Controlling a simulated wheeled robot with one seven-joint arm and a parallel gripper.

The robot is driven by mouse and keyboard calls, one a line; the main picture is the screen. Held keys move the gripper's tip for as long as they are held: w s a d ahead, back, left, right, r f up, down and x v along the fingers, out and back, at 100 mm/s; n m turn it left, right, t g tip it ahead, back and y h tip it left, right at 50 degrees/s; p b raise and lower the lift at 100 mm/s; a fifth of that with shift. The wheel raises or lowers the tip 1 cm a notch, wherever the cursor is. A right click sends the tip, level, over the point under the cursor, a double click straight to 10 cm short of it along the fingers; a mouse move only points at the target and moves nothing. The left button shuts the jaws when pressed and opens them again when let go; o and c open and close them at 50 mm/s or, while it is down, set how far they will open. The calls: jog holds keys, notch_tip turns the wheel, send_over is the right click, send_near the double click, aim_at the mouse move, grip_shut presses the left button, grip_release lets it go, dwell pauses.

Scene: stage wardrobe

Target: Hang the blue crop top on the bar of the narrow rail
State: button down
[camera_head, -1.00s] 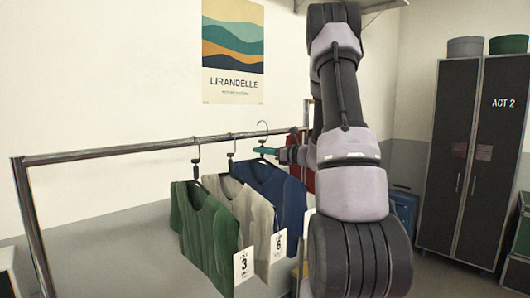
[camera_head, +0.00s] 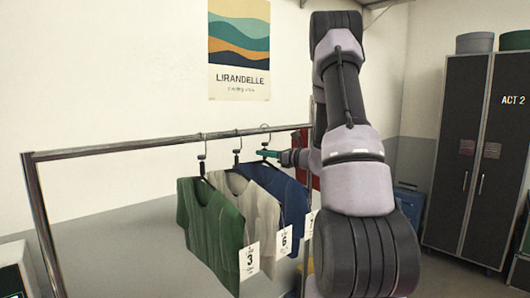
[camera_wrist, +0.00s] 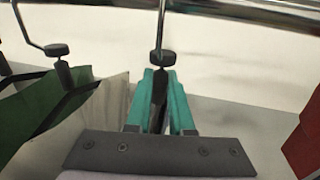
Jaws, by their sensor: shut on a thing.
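The blue crop top (camera_head: 283,193) hangs on a black hanger, partly behind the beige top. My gripper (camera_head: 268,153) has its teal fingers shut on the hanger's neck, just above the top's collar. The wrist view shows the fingers (camera_wrist: 160,105) on both sides of the hanger stem (camera_wrist: 161,48), which rises to the bar (camera_wrist: 240,12). In the head view the hanger's hook (camera_head: 266,129) is level with the bar of the rail (camera_head: 110,148). I cannot tell whether the hook rests on it. The blue cloth is hidden in the wrist view.
A green top (camera_head: 208,222) and a beige top (camera_head: 262,215) with numbered tags hang just left on the bar. A red garment (camera_wrist: 304,138) is at the right. Black lockers (camera_head: 470,150) stand at the far right. The bar's left part is clear.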

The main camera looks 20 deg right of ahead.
dwell(0.3)
jog(key=c, duration=0.7)
grip_release()
